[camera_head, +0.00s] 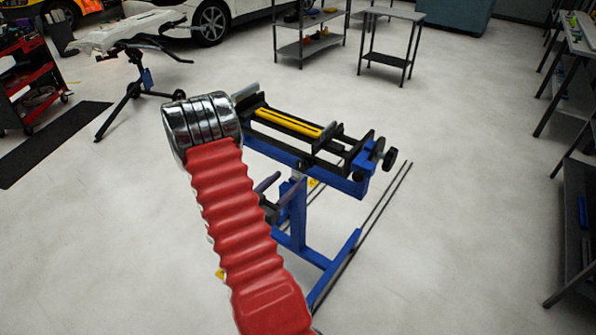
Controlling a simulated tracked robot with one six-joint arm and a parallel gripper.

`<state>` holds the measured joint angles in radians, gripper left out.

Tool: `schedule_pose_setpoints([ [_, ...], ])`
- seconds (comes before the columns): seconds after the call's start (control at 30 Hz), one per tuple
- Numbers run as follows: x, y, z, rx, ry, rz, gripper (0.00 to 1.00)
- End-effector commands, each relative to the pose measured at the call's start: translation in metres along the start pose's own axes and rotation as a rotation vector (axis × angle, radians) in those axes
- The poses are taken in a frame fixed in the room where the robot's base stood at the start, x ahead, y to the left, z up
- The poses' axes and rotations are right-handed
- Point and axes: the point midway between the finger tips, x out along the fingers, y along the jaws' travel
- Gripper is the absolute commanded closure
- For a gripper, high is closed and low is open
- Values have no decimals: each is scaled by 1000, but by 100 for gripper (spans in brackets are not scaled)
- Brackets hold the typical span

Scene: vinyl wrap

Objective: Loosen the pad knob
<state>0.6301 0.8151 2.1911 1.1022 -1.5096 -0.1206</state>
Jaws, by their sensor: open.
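A blue and black stand (345,182) with a yellow strip (290,122) along its top is in the middle of the head view. Dark round knobs (389,160) are at its right end. Which one is the pad knob, I cannot tell. My red ribbed arm rises from the bottom edge and ends in a silver ringed wrist left of the stand. It covers part of the stand. The visible knobs are well to the right of my wrist.
Long dark rails or legs (392,205) run along the floor at the stand's right. A tripod stand (135,95) holds a white panel at the left. A red tool cart (35,80) is beside it. Shelves (310,45) and a table (390,15) stand behind.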

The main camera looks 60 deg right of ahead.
Motion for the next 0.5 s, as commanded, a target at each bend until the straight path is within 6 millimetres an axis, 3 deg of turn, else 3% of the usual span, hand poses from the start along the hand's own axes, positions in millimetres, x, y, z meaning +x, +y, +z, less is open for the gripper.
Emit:
schedule_pose_setpoints([
  [0.3,49,1,0,1,0,3,44],
  [0.5,71,0,0,0,0,1,44],
])
